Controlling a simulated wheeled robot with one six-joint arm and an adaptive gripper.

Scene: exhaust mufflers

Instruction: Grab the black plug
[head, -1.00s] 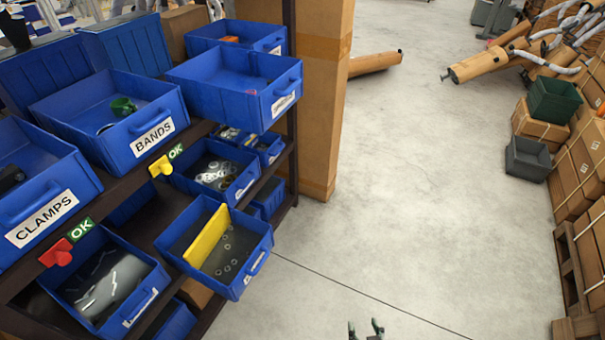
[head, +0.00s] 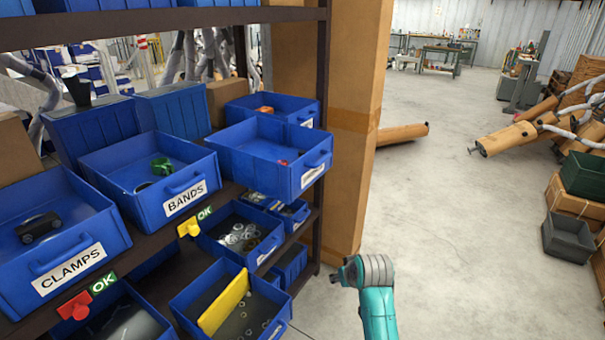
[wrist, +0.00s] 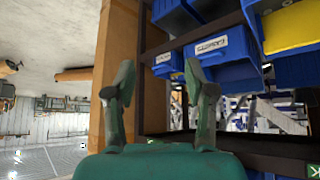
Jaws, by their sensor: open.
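A black tapered, cup-shaped piece (head: 76,90), which may be the black plug, stands at the rim of a blue bin at the far left of the head view. Another small black part (head: 39,228) lies in the bin labelled CLAMPS (head: 75,262). I cannot tell for certain which one is the plug. My gripper (head: 339,276) is right of the shelf in the head view, well away from both black parts. In the wrist view my gripper (wrist: 163,90) has its two fingers apart with nothing between them. Neither black part is recognisable there.
The BANDS bin (head: 148,186) holds a green part. Lower bins hold metal rings, one with a yellow divider (head: 224,302). A tall cardboard box (head: 350,150) stands beside the shelf. Red (head: 74,306) and yellow (head: 189,224) pieces stick out from the shelf edge.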

